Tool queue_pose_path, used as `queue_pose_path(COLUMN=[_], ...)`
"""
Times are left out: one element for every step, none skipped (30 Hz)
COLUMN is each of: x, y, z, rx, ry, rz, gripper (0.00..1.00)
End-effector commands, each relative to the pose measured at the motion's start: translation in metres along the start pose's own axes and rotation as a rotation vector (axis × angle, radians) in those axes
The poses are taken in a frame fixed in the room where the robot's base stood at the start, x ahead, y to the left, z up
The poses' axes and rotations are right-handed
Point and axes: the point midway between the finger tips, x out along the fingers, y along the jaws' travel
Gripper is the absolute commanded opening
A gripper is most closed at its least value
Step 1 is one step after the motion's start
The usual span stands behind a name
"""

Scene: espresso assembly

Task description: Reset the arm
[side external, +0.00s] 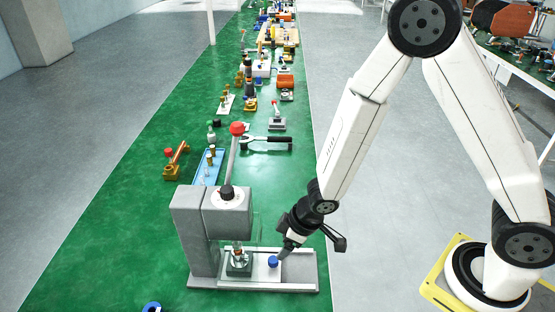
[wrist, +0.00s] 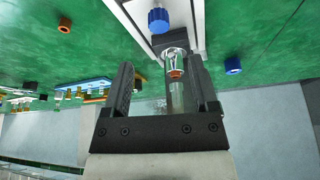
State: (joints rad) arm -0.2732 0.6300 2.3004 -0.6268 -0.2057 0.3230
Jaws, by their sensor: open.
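My gripper (side external: 283,254) points down at the right part of the base of a grey press-like machine (side external: 228,215), close to a blue knob (side external: 273,262). In the wrist view its two black fingers (wrist: 160,66) are apart. A clear and metallic cylinder with a copper-coloured end (wrist: 174,74) shows between them in the picture; I cannot tell whether it touches either finger. The blue knob (wrist: 159,20) lies beyond the fingertips. In the side view a small metal part (side external: 239,261) stands under the machine's head.
The machine's lever with a red ball (side external: 237,128) rises above its head. A blue tray (side external: 208,167), a black-handled tool (side external: 266,143) and a brass part with a red knob (side external: 175,161) lie behind. A blue ring (side external: 152,307) is at the front. Green table is bare on the left.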

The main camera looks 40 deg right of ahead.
Motion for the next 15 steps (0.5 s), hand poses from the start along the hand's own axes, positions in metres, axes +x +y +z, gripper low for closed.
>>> queue_pose_path(x=[-0.0007, -0.0009, -0.0010, -0.0010, -0.0010, -0.0010, -0.0009, -0.0009, -0.0009, -0.0010, -0.0012, -0.0019, -0.0027, -0.0040, -0.0063], y=[0.0001, 0.0001, 0.0001, 0.0001, 0.0000, 0.0000, 0.0000, 0.0000, 0.0000, 0.0001, 0.0003, 0.0009, 0.0016, 0.0027, 0.0046], z=[0.0001, 0.0002, 0.0002, 0.0002, 0.0002, 0.0002, 0.0002, 0.0002, 0.0002, 0.0002, 0.0001, 0.0000, 0.0000, -0.0001, -0.0002], rx=[0.000, 0.000, 0.000, 0.000, 0.000, 0.000, 0.000, 0.000, 0.000, 0.000, 0.001, 0.003, 0.005, 0.009, 0.015], ry=[0.000, 0.000, 0.000, 0.000, 0.000, 0.000, 0.000, 0.000, 0.000, 0.000, 0.000, 0.000, 0.000, -0.001, -0.001], rz=[0.000, 0.000, 0.000, 0.000, 0.000, 0.000, 0.000, 0.000, 0.000, 0.000, 0.001, 0.003, 0.005, 0.008, 0.014], gripper=[0.76, 0.76, 0.76, 0.76, 0.76, 0.76, 0.76, 0.76, 0.76, 0.76, 0.76, 0.76, 0.76, 0.76, 0.76])
